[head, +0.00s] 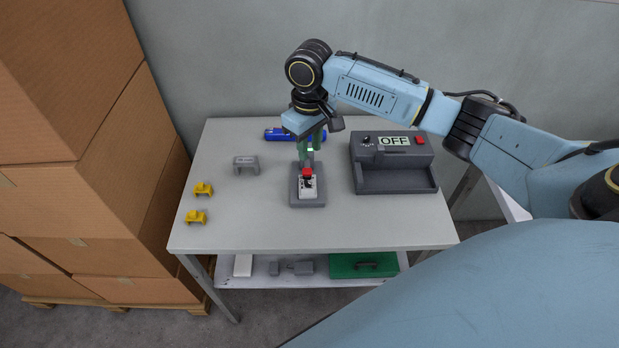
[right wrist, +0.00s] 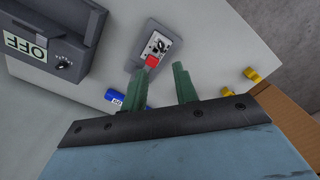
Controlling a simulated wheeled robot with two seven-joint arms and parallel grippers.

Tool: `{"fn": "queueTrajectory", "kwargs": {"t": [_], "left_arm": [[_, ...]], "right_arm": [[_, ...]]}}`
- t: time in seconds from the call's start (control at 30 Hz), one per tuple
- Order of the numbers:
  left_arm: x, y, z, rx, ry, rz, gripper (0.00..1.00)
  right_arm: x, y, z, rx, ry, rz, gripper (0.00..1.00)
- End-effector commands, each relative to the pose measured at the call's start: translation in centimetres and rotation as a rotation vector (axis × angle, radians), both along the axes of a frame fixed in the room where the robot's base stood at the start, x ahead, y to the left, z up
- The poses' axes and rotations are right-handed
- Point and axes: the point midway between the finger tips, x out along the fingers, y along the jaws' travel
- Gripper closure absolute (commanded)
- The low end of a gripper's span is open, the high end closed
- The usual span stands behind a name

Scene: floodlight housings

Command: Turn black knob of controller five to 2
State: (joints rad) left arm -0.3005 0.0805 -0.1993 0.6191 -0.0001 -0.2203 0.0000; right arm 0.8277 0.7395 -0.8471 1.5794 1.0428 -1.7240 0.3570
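A dark grey device (head: 394,176) stands at the table's right, with an OFF display (head: 394,143), a red button (head: 420,140) and a small black knob (head: 367,140). The knob also shows in the right wrist view (right wrist: 62,65). I cannot read a controller number on either. My right gripper (head: 311,143) is above the table behind the white unit, left of the device. Its green fingers (right wrist: 159,88) are apart, with nothing between them. My left gripper is out of view.
A blue object (head: 281,134) lies near the back edge. A grey bracket (head: 246,164) and two yellow pieces (head: 203,188) (head: 195,216) lie on the left. Stacked cardboard boxes (head: 75,190) stand left of the table. The table's front strip (head: 300,235) is clear.

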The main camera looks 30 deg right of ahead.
Motion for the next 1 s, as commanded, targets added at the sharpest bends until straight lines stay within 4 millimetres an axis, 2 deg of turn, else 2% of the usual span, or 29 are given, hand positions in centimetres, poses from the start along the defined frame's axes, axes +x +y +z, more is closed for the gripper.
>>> {"fn": "queueTrajectory", "kwargs": {"t": [0.3,0.5,0.7,1.0], "left_arm": [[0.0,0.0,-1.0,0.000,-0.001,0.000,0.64],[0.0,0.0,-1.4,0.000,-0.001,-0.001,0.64],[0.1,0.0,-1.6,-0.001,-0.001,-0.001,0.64],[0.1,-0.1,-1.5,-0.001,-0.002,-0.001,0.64]], "right_arm": [[-0.1,0.0,-7.0,0.000,0.002,0.001,0.71],[0.0,0.1,-10.1,0.000,0.000,0.002,0.71],[0.0,0.0,-11.5,-0.001,-0.001,0.003,0.71],[0.0,0.1,-11.6,0.000,-0.002,0.003,0.72]]}}
